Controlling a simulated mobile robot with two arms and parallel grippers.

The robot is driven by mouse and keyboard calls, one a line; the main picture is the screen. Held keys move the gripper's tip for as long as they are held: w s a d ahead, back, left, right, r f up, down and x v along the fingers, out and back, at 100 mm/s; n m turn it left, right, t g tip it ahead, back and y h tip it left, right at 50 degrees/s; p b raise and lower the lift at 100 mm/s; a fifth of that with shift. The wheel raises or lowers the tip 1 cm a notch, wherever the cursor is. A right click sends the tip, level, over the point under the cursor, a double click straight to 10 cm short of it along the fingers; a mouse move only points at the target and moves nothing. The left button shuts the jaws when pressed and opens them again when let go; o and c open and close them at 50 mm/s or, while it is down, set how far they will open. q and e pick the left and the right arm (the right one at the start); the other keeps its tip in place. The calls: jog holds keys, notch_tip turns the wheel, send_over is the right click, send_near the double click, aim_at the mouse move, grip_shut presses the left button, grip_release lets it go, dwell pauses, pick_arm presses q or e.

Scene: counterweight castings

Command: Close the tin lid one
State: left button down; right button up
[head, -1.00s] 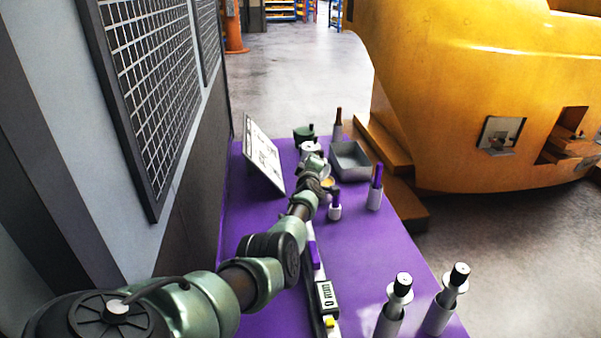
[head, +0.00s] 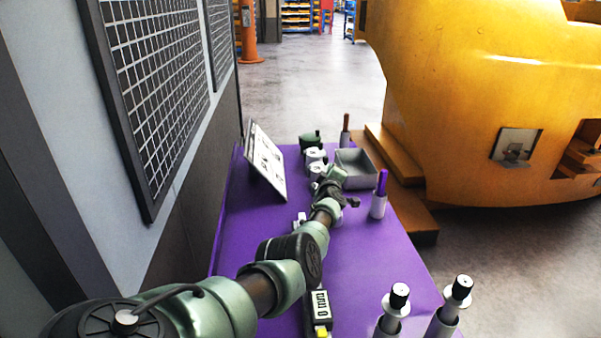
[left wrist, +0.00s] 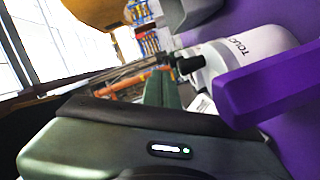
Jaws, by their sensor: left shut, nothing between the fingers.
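My left gripper (head: 334,175) is beyond its wrist, over the far part of the purple table, close to the grey metal box; its fingertips are hard to make out there. In the left wrist view its green fingers (left wrist: 160,90) are together and empty. A white cylinder with dark lettering (left wrist: 250,45) lies across that view beside the fingers, with a purple bar (left wrist: 268,85) in front. No tin with a lid can be told for sure; my arm hides part of the table. My right gripper is not in view.
The open grey metal box (head: 354,165) stands at the far right. A white holder with a purple handle (head: 381,190), a tilted white board (head: 266,163), a gauge reading "0 mm" (head: 320,305) and two capped cylinders (head: 395,305) share the table (head: 385,255). The right middle is clear.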

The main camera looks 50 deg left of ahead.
pick_arm(q)
jog(key=shift+w+f, duration=0.1)
dwell(0.6)
jog(key=s+d+r+p, duration=0.2)
jog(key=p, duration=0.1)
jog(key=s+d+r+p, duration=0.2)
jog(key=d+p, duration=0.1)
jog(key=p, duration=0.1)
jog(key=s+d+r+p, duration=0.2)
jog(key=p, duration=0.2)
jog(key=shift+s+d+r, duration=0.1)
jog(key=shift+d+r, duration=0.1)
jog(key=shift+d, duration=0.15)
